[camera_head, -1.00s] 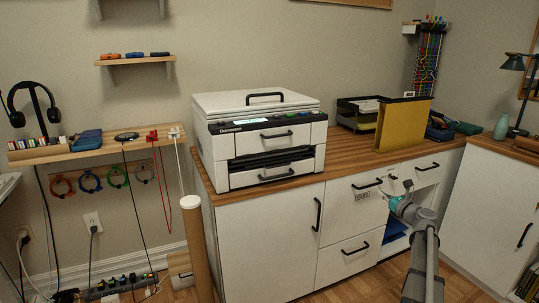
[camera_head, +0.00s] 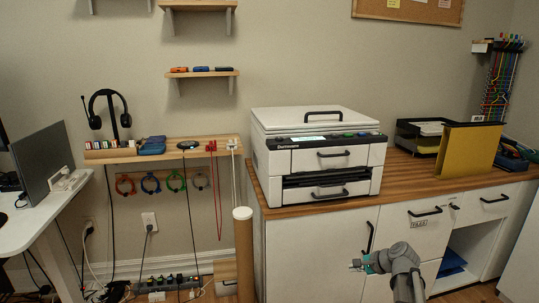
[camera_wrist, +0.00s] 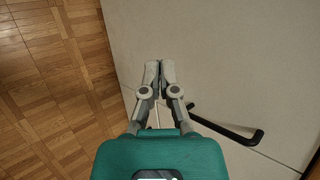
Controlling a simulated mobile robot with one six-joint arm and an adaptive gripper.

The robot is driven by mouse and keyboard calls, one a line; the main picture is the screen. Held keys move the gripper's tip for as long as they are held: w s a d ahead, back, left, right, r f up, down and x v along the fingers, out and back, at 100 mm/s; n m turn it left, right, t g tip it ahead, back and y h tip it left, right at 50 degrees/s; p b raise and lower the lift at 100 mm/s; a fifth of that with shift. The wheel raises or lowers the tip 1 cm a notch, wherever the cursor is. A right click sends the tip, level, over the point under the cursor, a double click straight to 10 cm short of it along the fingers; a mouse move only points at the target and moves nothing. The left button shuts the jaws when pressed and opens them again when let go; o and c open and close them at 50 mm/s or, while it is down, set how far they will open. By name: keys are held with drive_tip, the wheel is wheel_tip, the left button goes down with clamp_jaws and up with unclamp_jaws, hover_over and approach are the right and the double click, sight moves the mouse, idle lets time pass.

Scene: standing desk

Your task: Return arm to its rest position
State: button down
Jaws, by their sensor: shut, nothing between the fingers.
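My gripper (camera_head: 355,265) is in front of the white cabinet under the printer, below and left of the long black door handle (camera_head: 369,238). In the wrist view my gripper (camera_wrist: 159,72) has its two grey fingertips together with nothing between them. Its teal body fills the bottom of that view. My arm comes up from the bottom edge in the head view. In the wrist view a black handle (camera_wrist: 228,129) lies right of the fingers, in front of a pale panel. I cannot tell whether the fingers touch the panel.
The white printer (camera_head: 320,160) stands on the wooden counter (camera_head: 300,210). A cardboard tube (camera_head: 244,255) stands left of the cabinet (camera_head: 315,250). A power strip (camera_head: 170,284) with cables lies further left. Wooden floor (camera_wrist: 45,75) shows at left in the wrist view.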

drive_tip(key=s+a+f+n+g+h+p, duration=0.1)
drive_tip(key=s+a+f+n+g+h, duration=0.2)
drive_tip(key=s+a+n, duration=0.5)
drive_tip(key=s+a+f+n+g+h+p, duration=0.1)
drive_tip(key=s+a+n+g+h, duration=0.25)
drive_tip(key=s+n, duration=0.45)
wheel_tip(320, 180, up, 37)
drive_tip(key=s+m+p, duration=0.1)
drive_tip(key=p, duration=3.6)
drive_tip(key=shift+d, duration=0.2)
drive_tip(key=shift+g, duration=0.25)
